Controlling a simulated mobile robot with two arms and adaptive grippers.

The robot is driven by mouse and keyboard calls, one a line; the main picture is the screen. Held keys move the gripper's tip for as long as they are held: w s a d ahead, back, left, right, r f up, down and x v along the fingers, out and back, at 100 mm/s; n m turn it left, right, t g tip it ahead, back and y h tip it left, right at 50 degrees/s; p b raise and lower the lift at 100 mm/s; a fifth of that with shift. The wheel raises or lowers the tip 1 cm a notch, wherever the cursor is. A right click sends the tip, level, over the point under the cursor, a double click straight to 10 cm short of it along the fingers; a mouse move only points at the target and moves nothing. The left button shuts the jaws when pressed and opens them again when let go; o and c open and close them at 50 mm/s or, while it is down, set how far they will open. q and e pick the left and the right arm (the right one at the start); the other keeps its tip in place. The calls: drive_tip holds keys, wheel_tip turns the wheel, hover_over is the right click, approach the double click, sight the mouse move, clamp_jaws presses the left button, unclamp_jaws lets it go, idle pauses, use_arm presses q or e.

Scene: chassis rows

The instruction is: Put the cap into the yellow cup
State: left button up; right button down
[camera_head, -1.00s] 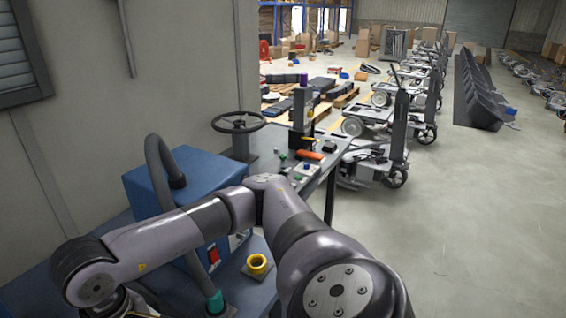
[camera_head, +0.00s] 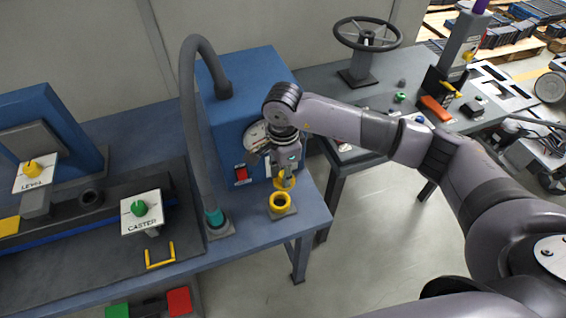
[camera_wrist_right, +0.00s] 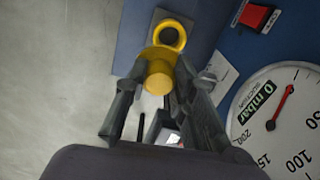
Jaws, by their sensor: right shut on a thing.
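The yellow cup (camera_head: 280,209) is a round, open ring on a small grey plate at the front right corner of the blue bench. It also shows in the wrist view (camera_wrist_right: 181,38), at the top. My right gripper (camera_head: 286,182) points down just behind and above the cup. It is shut on the yellow cap (camera_wrist_right: 159,80), a short round piece held between the fingertips. In the head view the cap (camera_head: 278,184) is partly hidden by the fingers. In the wrist view the cap appears just below the cup's ring and apart from its opening. My left gripper is not in view.
A blue box (camera_head: 226,100) with a dial and red switch stands close behind the gripper. A dark hose (camera_head: 188,120) rises left of the cup. A CASTER sign (camera_head: 141,211) stands farther left. A grey table with a handwheel (camera_head: 367,34) lies to the right.

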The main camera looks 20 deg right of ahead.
drive_tip(key=f+m, duration=0.1)
drive_tip(key=m, duration=0.1)
drive_tip(key=w+a+f+m+p, duration=0.1)
drive_tip(key=m, duration=0.1)
drive_tip(key=shift+w, duration=0.2)
drive_tip(key=shift+w+f+m, duration=0.2)
drive_tip(key=shift+f+m, duration=0.3)
drive_tip(key=shift+m, duration=0.2)
use_arm(q)
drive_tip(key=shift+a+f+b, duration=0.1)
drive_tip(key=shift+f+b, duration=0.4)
drive_tip(key=shift+b, duration=0.8)
use_arm(e)
drive_tip(key=shift+d+f, duration=0.15)
drive_tip(key=shift+f, duration=2.25)
use_arm(q)
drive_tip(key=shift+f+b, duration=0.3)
drive_tip(key=shift+b, duration=0.05)
use_arm(e)
drive_tip(key=shift+f, duration=0.1)
use_arm(q)
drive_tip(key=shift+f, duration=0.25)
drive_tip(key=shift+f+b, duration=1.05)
drive_tip(key=shift+b, duration=0.25)
use_arm(e)
drive_tip(key=shift+f, duration=1.05)
